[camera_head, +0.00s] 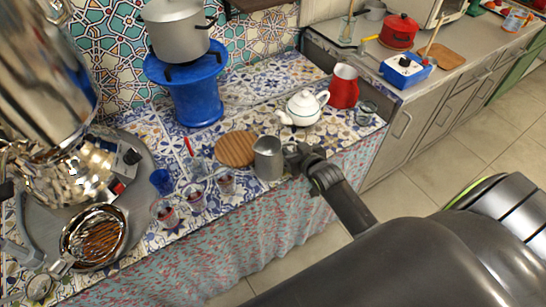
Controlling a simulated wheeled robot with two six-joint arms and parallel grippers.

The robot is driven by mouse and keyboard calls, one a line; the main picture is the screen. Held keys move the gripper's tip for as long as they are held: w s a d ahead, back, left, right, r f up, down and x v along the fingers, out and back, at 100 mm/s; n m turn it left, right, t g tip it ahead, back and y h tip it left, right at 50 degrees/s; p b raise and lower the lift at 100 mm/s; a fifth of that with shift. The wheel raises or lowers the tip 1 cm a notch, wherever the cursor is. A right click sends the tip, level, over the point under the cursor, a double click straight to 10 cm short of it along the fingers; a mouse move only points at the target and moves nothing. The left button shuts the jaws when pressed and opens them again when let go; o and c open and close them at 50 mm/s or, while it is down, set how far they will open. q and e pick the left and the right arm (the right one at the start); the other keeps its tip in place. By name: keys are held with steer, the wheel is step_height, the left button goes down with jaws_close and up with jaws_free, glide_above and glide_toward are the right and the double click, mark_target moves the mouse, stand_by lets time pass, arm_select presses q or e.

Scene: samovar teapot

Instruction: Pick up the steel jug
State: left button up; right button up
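The steel jug (268,160) stands upright on the tiled counter, close to its front edge and just right of the round wooden board. My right gripper (296,156) is at the jug's right side, where its handle would be. The fingertips touch or overlap the jug in the picture. They are too small and dark to tell whether they are closed on it. My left gripper is not in view.
A white teapot (302,108), red jug (344,87) and glass (366,112) stand behind my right gripper. A round wooden board (236,149) lies left of the steel jug, with small glasses (226,184) in front. A large shiny samovar (70,165) fills the left side.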

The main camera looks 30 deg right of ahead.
steer(key=shift+w+f, duration=0.1)
steer(key=shift+w, duration=0.2)
jaws_close()
steer(key=shift+r, duration=0.2)
stand_by(0.3)
